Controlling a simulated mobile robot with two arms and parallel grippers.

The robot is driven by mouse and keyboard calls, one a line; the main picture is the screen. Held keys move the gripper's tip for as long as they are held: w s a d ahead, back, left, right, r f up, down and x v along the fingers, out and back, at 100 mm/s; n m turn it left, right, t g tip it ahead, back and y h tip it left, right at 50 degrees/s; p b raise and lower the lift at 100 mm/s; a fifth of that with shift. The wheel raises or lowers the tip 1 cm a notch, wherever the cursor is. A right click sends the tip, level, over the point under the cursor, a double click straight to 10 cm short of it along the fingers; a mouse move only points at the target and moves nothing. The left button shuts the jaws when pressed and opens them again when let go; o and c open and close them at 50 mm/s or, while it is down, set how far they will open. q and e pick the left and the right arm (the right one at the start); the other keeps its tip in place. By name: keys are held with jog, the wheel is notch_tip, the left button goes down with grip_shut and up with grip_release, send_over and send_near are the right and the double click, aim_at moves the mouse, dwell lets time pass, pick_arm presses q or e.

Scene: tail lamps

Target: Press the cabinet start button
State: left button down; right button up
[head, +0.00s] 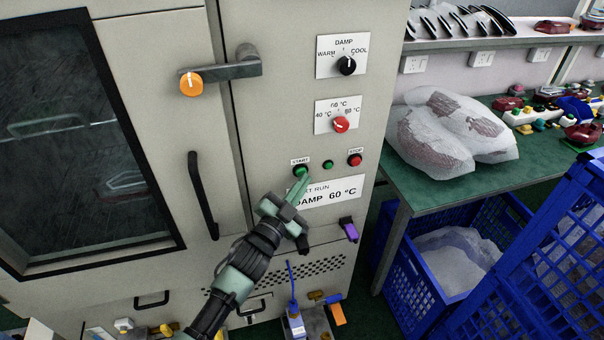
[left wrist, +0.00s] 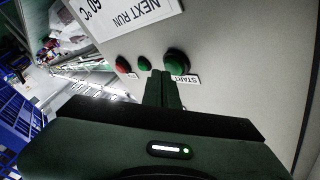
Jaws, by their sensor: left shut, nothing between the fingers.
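The grey cabinet (head: 265,130) fills the left and middle of the head view. Its green start button (head: 300,171) sits under a START label, left of a small green lamp (head: 327,165) and the red stop button (head: 355,160). My left gripper (head: 303,183) is shut and empty, its tips at the lower edge of the start button. In the left wrist view the start button (left wrist: 177,62) stands just beyond the shut fingertips (left wrist: 163,75), slightly to their right. Whether they touch is unclear. My right gripper is not in view.
The cabinet door has a black handle (head: 203,195) and an orange-knobbed latch (head: 191,84). Above the buttons are a red dial (head: 341,124) and a black dial (head: 347,65). A green table (head: 425,190) with bagged lamps (head: 450,135) and blue crates (head: 420,285) stand at right.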

pick_arm(q)
jog(key=shift+w+a, duration=0.1)
jog(key=shift+w, duration=0.3)
dwell(0.3)
jog(key=shift+s, duration=0.1)
jog(key=shift+s+d, duration=0.3)
jog(key=shift+s, duration=0.45)
jog(key=shift+p, duration=0.3)
jog(key=shift+s+d+p, duration=0.25)
jog(key=shift+s, duration=0.55)
jog(key=shift+s+d+p, duration=0.25)
jog(key=shift+s, duration=0.5)
jog(key=shift+s+d+p, duration=0.25)
jog(key=shift+s, duration=0.55)
jog(key=shift+f, duration=0.1)
